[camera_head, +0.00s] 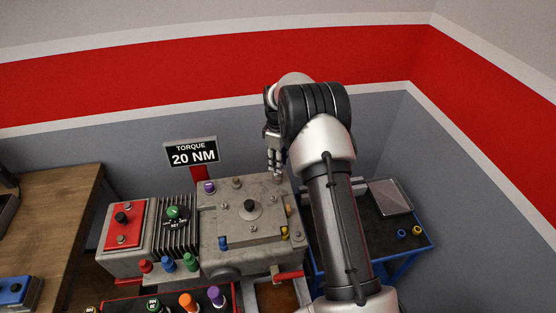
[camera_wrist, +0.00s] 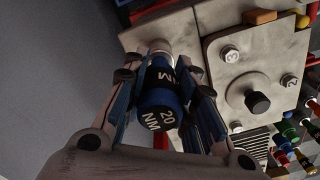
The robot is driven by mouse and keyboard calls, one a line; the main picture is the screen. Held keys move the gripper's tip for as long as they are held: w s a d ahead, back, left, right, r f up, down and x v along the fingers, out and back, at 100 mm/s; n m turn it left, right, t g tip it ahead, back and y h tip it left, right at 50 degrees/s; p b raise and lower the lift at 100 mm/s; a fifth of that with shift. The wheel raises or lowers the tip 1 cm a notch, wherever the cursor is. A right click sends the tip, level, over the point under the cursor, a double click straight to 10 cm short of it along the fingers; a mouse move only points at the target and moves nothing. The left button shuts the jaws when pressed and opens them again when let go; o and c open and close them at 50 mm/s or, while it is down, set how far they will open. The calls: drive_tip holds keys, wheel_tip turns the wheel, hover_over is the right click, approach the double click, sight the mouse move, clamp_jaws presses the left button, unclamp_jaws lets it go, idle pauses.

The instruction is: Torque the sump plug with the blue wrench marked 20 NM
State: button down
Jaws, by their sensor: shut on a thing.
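My gripper (camera_wrist: 160,85) is shut around the blue wrench (camera_wrist: 158,112), whose dark blue end carries white "20 NM" lettering. In the wrist view, a pale metal part (camera_wrist: 159,46) shows at the far end of the wrench, against the grey block's edge. I cannot tell whether it is the wrench's tip or the sump plug, nor whether the two are engaged. In the head view, my gripper (camera_head: 274,160) points down at the far right corner of the grey metal block (camera_head: 213,225). The wrench is hard to make out there.
A sign (camera_head: 192,152) reads "TORQUE 20 NM" behind the block. A red-topped unit (camera_head: 136,214) and a black finned unit (camera_head: 163,229) stand left. Several coloured knobs line the front. A blue cart (camera_head: 375,236) with a clear-topped box (camera_head: 388,196) stands right. A wooden bench (camera_head: 60,210) is at left.

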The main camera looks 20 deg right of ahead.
drive_tip(key=shift+f, duration=0.2)
drive_tip(key=shift+m, duration=1.1)
drive_tip(key=shift+m, duration=1.1)
drive_tip(key=shift+m, duration=1.2)
